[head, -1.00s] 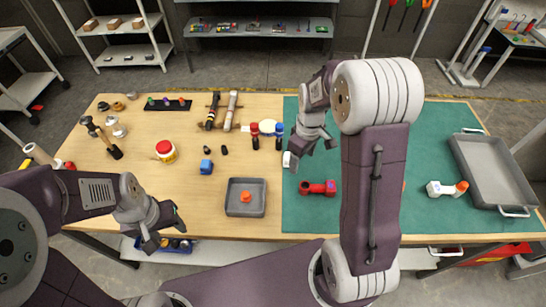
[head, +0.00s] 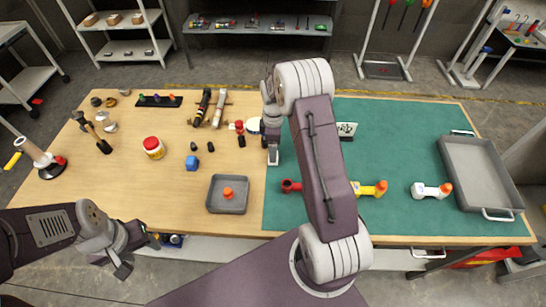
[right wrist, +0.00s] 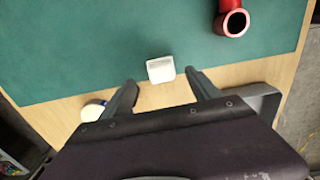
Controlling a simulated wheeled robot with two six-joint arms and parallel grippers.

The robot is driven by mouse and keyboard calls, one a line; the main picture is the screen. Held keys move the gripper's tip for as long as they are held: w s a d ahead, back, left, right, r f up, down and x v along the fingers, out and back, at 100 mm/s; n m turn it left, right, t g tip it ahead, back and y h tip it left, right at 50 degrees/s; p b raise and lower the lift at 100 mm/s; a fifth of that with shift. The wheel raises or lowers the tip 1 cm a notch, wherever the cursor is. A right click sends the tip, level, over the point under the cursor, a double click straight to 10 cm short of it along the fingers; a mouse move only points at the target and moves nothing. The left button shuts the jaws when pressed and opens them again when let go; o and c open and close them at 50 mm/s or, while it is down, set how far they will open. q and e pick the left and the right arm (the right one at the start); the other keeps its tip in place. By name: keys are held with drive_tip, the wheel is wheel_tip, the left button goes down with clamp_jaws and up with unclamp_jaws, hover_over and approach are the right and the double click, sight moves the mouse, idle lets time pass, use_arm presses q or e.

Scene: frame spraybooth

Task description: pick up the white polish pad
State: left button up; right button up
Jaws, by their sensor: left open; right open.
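A small white block (right wrist: 160,69), which looks like the white polish pad, lies by the left edge of the green mat in the right wrist view. In the head view my right gripper and arm hide it. My right gripper (right wrist: 161,82) is open and empty, its two fingers pointing toward the block with the block seen between the tips; I see no contact. It also shows in the head view (head: 272,157), pointing down at the mat's left edge. My left gripper (head: 140,256) is open and empty near the table's front left edge.
A round white-topped piece (right wrist: 93,110) lies on bare wood beside one right finger. A red pipe-like part (right wrist: 233,20) lies on the green mat (head: 400,145). A grey tray with an orange item (head: 228,193) sits left of the mat. A large grey tray (head: 505,200) is far right.

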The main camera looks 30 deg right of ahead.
wheel_tip(320, 180, down, 4)
drive_tip(key=shift+a+f+p, duration=0.1)
drive_tip(key=shift+a+p, duration=0.05)
drive_tip(key=shift+p, duration=0.25)
drive_tip(key=shift+f, duration=0.2)
drive_tip(key=c, duration=1.4)
drive_tip(key=shift+r, duration=0.1)
drive_tip(key=shift+c, duration=0.2)
drive_tip(key=shift+r, duration=0.3)
drive_tip(key=r, duration=0.2)
drive_tip(key=s+r+b, duration=0.1)
drive_tip(key=r, duration=0.1)
drive_tip(key=shift+s+d, duration=0.1)
drive_tip(key=shift+d, duration=0.1)
drive_tip(key=s+d+r+b, duration=0.1)
drive_tip(key=s+d+r, duration=0.1)
drive_tip(key=s+r, duration=0.4)
drive_tip(key=s, duration=0.4)
drive_tip(key=shift+s+d+r+b, duration=0.15)
drive_tip(key=shift+b, duration=0.2)
